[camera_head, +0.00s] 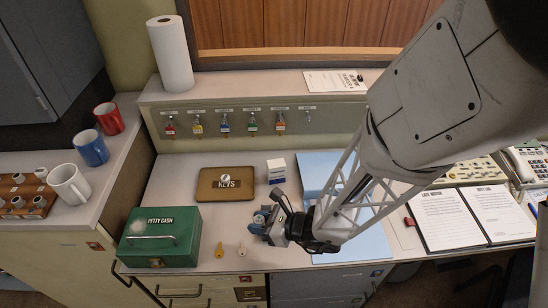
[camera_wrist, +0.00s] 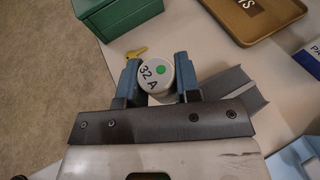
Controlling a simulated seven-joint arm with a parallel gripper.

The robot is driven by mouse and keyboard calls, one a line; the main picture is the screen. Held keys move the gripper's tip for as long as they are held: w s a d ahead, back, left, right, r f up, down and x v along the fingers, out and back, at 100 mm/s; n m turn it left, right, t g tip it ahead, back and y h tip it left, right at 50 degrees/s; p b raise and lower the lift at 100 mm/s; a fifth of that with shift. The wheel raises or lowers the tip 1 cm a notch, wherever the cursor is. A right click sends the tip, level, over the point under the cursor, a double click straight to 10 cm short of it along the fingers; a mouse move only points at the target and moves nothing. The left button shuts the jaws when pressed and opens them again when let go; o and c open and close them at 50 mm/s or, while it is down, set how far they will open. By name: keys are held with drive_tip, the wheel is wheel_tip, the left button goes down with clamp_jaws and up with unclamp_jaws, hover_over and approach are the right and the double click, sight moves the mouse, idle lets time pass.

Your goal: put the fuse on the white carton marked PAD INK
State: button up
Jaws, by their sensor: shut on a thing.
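The fuse (camera_wrist: 157,74) is a pale cylinder whose end face, marked 32 A with a green dot, shows in the wrist view. My gripper (camera_wrist: 158,78) is shut on it, with one blue finger on each side. In the head view my gripper (camera_head: 268,218) is low over the front of the desk, and the fuse cannot be made out there. The white carton (camera_head: 276,171) with a blue band stands behind my gripper, beside the key tray. Its edge, with the letters PA, shows at the right of the wrist view (camera_wrist: 314,56).
A grey angled holder (camera_wrist: 237,88) lies right by the fuse; contact is unclear.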

drive_tip(key=w+d+r, duration=0.6)
drive_tip(key=w+d, duration=0.2)
drive_tip(key=d, duration=0.1)
drive_tip(key=shift+w+d+r+m+t, duration=0.15)
drive_tip(key=shift+w+r+m+t, duration=0.15)
drive_tip(key=shift+w+r+t, duration=0.1)
drive_tip(key=shift+w, duration=0.15)
hover_over(277, 163)
drive_tip(key=shift+f, duration=0.75)
drive_tip(key=shift+f, duration=0.1)
drive_tip(key=shift+f, duration=1.65)
drive_tip(key=shift+f, duration=0.15)
drive_tip(key=o, duration=0.9)
drive_tip(key=shift+o, duration=0.2)
